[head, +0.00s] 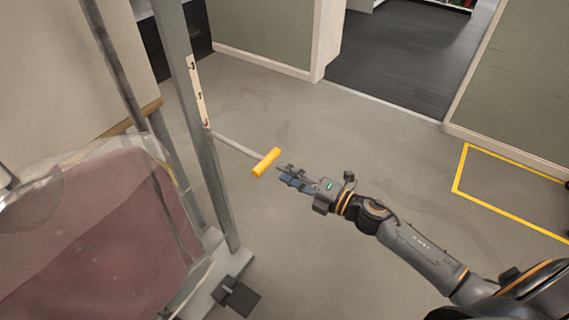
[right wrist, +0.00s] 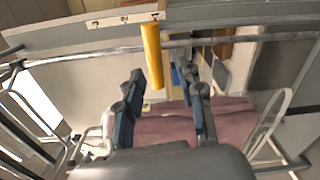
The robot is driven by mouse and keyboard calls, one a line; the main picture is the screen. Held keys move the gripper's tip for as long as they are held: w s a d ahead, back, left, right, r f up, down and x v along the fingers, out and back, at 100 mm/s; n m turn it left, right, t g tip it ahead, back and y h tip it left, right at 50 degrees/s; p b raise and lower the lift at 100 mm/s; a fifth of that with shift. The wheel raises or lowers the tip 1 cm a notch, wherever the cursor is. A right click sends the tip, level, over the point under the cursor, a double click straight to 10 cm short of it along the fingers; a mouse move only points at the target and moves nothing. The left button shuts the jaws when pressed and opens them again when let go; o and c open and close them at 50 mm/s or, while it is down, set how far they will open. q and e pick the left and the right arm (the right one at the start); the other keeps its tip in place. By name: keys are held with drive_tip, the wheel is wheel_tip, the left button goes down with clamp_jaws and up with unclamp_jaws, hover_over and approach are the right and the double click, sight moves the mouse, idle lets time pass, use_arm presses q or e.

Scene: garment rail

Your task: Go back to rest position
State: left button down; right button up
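My right gripper (head: 284,172) is out in front of the garment rail in the head view, with its fingers pointing left toward a yellow handle (head: 267,162). The handle sits crosswise at the end of a grey rod that sticks out from the rail's upright (head: 205,160). In the right wrist view the two blue-padded fingers of my gripper (right wrist: 160,76) are spread apart. The yellow handle (right wrist: 152,55) appears between and beyond the fingertips, and nothing is held. Contact with the handle cannot be made out. My left gripper is not in view.
A dark pink garment (head: 110,225) under clear plastic hangs at the left; it also shows in the right wrist view (right wrist: 165,128). The rail's grey base (head: 222,275) stands on the floor. Open grey floor (head: 330,130) lies behind and right of my right arm, with yellow tape (head: 462,168) farther right.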

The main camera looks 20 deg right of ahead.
drive_tip(key=s+d+f+m+g+h, duration=0.1)
drive_tip(key=s+d+f+m+h, duration=0.3)
drive_tip(key=f, duration=0.6)
drive_tip(key=s+d+f+m+g+h, duration=0.1)
drive_tip(key=s+d+f+m+h, duration=0.1)
drive_tip(key=f+m, duration=0.6)
drive_tip(key=s+d+f+m+g+h, duration=0.1)
drive_tip(key=s+d+f+m+h, duration=0.25)
drive_tip(key=f, duration=0.85)
drive_tip(key=s+f+m+g, duration=0.5)
drive_tip(key=s+f, duration=0.8)
drive_tip(key=s, duration=0.1)
drive_tip(key=s+a+f+m+g, duration=0.2)
drive_tip(key=s+f, duration=0.2)
drive_tip(key=s, duration=0.7)
drive_tip(key=s+a+f+m+g, duration=0.2)
drive_tip(key=s+a+f+g, duration=0.1)
drive_tip(key=s, duration=0.7)
drive_tip(key=shift+s+f+h+p, duration=0.3)
drive_tip(key=shift+s+f+h, duration=0.05)
drive_tip(key=shift+f+h, duration=0.15)
drive_tip(key=shift+w+a, duration=0.1)
drive_tip(key=shift+a, duration=0.05)
